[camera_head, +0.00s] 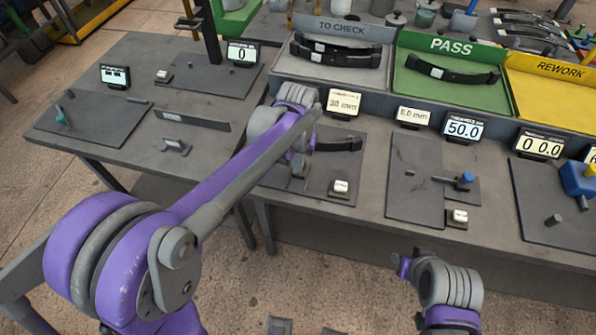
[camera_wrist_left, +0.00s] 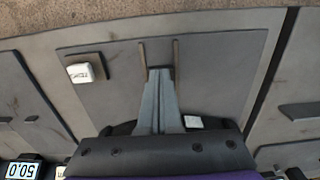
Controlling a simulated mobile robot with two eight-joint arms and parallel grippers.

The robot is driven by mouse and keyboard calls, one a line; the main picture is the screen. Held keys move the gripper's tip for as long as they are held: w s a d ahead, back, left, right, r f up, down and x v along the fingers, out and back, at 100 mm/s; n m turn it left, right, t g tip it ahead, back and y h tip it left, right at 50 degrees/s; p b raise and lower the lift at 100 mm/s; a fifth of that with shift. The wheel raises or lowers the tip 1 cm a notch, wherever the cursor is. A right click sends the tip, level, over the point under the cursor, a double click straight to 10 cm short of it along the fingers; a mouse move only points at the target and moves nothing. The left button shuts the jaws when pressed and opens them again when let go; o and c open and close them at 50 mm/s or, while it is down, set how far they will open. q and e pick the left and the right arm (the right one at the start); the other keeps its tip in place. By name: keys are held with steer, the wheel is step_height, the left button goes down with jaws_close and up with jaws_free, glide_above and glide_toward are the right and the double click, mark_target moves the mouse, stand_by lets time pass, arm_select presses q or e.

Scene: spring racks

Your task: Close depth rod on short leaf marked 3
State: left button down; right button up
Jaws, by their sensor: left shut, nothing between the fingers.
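A dark leaf (camera_head: 340,144) lies at the back of the middle-left grey plate (camera_head: 318,183). In the left wrist view part of the dark leaf (camera_wrist_left: 226,123) and its pale tag (camera_wrist_left: 193,122) show behind my fingers; I cannot read the mark. Two thin dark rods (camera_wrist_left: 142,54) (camera_wrist_left: 176,52) stand along the plate there; I cannot tell which, if either, is the depth rod. My left gripper (camera_wrist_left: 160,72) is shut and empty over the plate, its tips between the rods. In the head view my arm mostly hides it. My right gripper (camera_head: 400,265) is low, off the bench.
A white button block (camera_head: 340,187) sits on the plate's front right, also in the left wrist view (camera_wrist_left: 86,70). Small display cards (camera_head: 343,102) stand behind. Trays marked TO CHECK (camera_head: 290,95), PASS (camera_head: 424,92) and REWORK (camera_head: 556,100) line the back.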

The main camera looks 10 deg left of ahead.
arm_select(q)
step_height(320, 180, up, 5)
steer(key=shift+r+p, duration=0.1)
steer(key=shift+p, duration=1.05)
arm_select(e)
steer(key=r, duration=0.1)
steer(key=w+r, duration=0.1)
steer(key=r, duration=0.1)
steer(key=shift+w+r, duration=0.25)
steer(key=shift+r, duration=0.05)
arm_select(q)
steer(key=s+a+t, duration=0.3)
steer(key=s, duration=0.6)
steer(key=s+a+f+t, duration=0.1)
steer(key=s+a+t, duration=0.1)
steer(key=s, duration=0.6)
steer(key=shift+s+a+f+t, duration=0.3)
steer(key=shift+s+a+t, duration=0.1)
steer(key=shift+a, duration=0.5)
stand_by(0.4)
